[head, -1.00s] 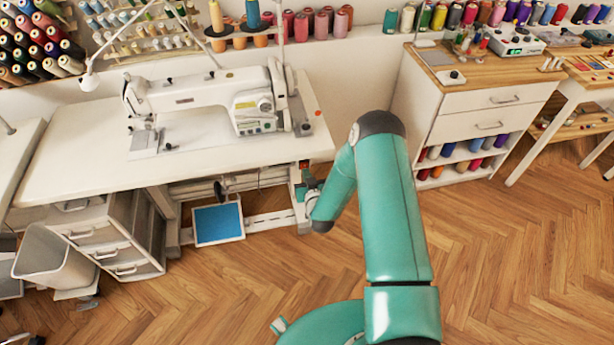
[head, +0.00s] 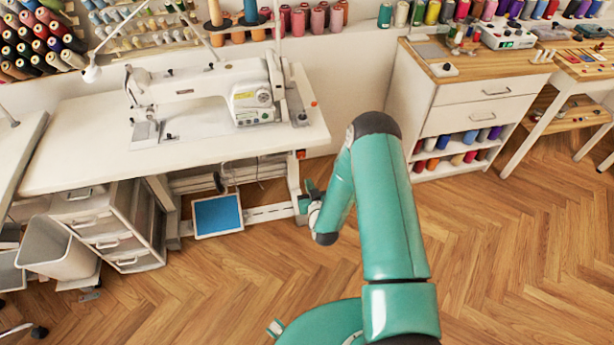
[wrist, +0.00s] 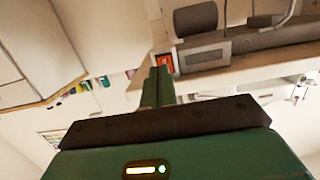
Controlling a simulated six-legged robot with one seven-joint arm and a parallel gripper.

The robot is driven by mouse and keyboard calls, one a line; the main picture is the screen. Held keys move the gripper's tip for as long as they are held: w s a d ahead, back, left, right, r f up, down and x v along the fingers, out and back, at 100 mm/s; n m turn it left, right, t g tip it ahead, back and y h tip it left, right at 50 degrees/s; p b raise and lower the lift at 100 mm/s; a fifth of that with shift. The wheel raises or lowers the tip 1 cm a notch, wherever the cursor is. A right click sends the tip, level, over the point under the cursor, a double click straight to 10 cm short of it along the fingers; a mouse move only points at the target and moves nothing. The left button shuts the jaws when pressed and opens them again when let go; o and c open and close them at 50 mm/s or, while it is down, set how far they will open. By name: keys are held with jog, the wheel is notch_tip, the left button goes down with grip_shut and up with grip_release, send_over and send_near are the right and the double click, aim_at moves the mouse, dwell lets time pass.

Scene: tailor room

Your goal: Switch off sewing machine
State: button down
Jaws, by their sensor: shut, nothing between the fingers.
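The white sewing machine (head: 205,88) stands on a white table (head: 75,140). A small orange-red switch box (head: 300,154) sits under the table's right front edge. It also shows in the wrist view (wrist: 165,62), just beyond my fingertips. My gripper (head: 308,186) is just below the switch box in the head view, partly hidden by my arm. In the wrist view my gripper (wrist: 159,72) is shut and empty, its green fingers pointing at the box. The fingertips overlap the box's lower edge in that view; I cannot tell whether they touch it. The switch's position cannot be read.
A blue pedal (head: 217,214) lies under the table by the table's legs. A drawer unit (head: 115,225) and a grey bin (head: 58,248) stand at left. A white cabinet (head: 470,115) stands at right. The wooden floor (head: 490,250) at right is clear.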

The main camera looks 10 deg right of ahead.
jog(key=shift+s+f, duration=0.25)
jog(key=shift+s, duration=0.95)
jog(key=shift+s+f, duration=0.2)
jog(key=shift+s, duration=0.95)
jog(key=w+r+n+g, duration=0.1)
jog(key=w+r, duration=0.2)
jog(key=r, duration=0.4)
jog(key=w+r+n+g, duration=0.1)
jog(key=w+r+g, duration=0.15)
jog(key=r, duration=0.45)
jog(key=s+r+g, duration=0.2)
jog(key=s+r, duration=0.1)
jog(key=r, duration=1.3)
jog(key=s+r+g, duration=0.1)
jog(key=s+r, duration=0.4)
jog(key=s, duration=0.5)
jog(key=s+r+m+g, duration=0.1)
jog(key=s+r, duration=0.4)
jog(key=s, duration=0.5)
jog(key=s+r+m+g, duration=0.1)
jog(key=s+r+g, duration=0.2)
jog(key=s+r, duration=0.3)
jog(key=s, duration=0.3)
jog(key=shift+s+a, duration=0.35)
jog(key=shift+s, duration=0.05)
